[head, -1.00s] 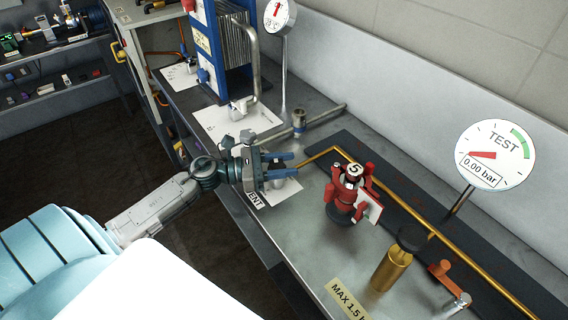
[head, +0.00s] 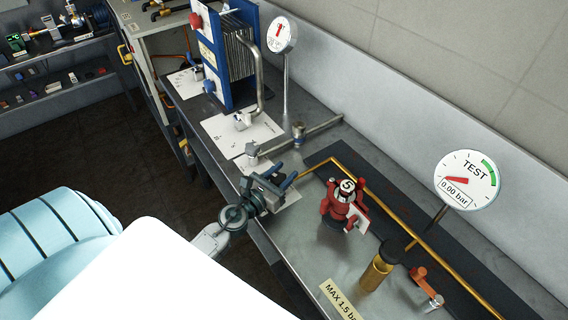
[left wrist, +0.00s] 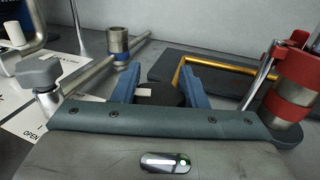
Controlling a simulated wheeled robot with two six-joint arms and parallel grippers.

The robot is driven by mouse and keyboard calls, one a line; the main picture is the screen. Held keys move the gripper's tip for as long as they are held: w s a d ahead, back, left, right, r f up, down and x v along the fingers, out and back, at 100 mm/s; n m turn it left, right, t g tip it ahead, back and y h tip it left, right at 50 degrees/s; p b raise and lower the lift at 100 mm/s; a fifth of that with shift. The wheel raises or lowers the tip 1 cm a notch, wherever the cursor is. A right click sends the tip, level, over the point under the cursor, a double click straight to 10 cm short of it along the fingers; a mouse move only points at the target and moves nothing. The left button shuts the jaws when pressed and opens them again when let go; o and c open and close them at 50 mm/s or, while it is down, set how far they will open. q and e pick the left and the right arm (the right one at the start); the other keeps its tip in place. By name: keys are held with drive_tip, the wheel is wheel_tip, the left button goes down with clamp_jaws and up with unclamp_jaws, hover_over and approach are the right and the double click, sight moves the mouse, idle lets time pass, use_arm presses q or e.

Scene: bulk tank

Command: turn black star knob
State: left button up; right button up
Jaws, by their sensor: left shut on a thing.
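My left gripper (head: 279,183) is at the near edge of the steel bench, with its blue fingers pointing up and right in the head view. In the left wrist view a dark round knob (left wrist: 166,95) with a small white mark sits between the two blue fingers, and the gripper is shut on it. The knob's lower part is hidden by the gripper body, so its star shape cannot be made out. In the head view the gripper covers the knob. My right gripper is in neither view.
A red valve body (head: 345,204) marked 5 stands right of the gripper. A brass cylinder (head: 376,273) with a black top and an orange lever (head: 427,284) are farther right. The TEST gauge (head: 467,182) reads 0.00 bar. A pipe with a fitting (head: 299,133) lies behind.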

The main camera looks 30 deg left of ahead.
use_arm(q)
drive_tip(key=n+y, duration=0.1)
drive_tip(key=n+y+p, duration=0.1)
drive_tip(key=shift+a+r+y, duration=0.1)
drive_tip(key=shift+r+y, duration=0.1)
drive_tip(key=shift+y, duration=0.2)
drive_tip(key=n+y, duration=0.1)
drive_tip(key=y, duration=0.2)
drive_tip(key=shift+a+f+n+p, duration=0.1)
drive_tip(key=shift+a+n+p, duration=0.05)
drive_tip(key=shift+n+p, duration=0.25)
drive_tip(key=n+y, duration=0.1)
drive_tip(key=n+g+y, duration=0.1)
drive_tip(key=y, duration=0.1)
drive_tip(key=shift+a+g, duration=0.2)
drive_tip(key=shift+g, duration=0.1)
drive_tip(key=shift+s+a+n+g+y+b, duration=0.15)
drive_tip(key=shift+n+g+y+b, duration=0.3)
drive_tip(key=shift+n+g+y, duration=0.8)
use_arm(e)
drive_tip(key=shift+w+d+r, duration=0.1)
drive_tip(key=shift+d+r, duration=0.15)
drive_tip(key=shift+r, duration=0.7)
use_arm(q)
drive_tip(key=shift+n+y, duration=0.25)
drive_tip(key=shift+y, duration=0.5)
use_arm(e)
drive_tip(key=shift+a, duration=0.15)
